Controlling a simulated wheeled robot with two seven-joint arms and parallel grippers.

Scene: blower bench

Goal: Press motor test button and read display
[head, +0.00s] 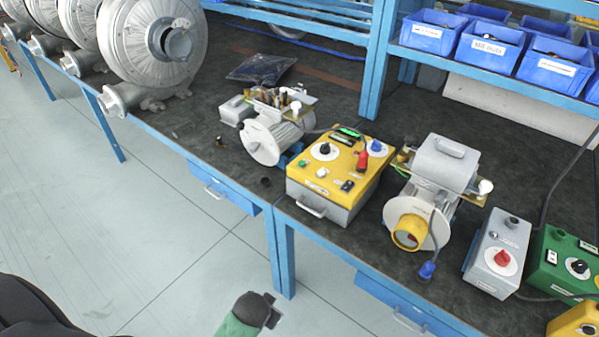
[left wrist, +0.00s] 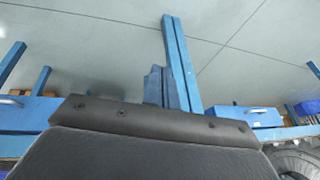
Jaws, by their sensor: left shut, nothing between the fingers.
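A test box with a yellow top panel (head: 335,168) and a grey body stands at the bench's front edge in the head view. Its panel carries a lit green display (head: 349,132), a black knob (head: 324,151), a small green button (head: 303,163), a white button (head: 321,172), and red and blue plugs. Which one is the motor test button I cannot tell. My left gripper (head: 271,309) is shut and empty, over the floor in front of the bench, below and left of the box and apart from it. My right gripper is not in view.
Motors (head: 268,137) (head: 417,222) stand on both sides of the box. A grey box with a red knob (head: 501,258) and a green box (head: 563,264) sit to the right. Silver blowers (head: 152,45) line the left. Blue bins (head: 487,48) fill a shelf. The floor before the bench is clear.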

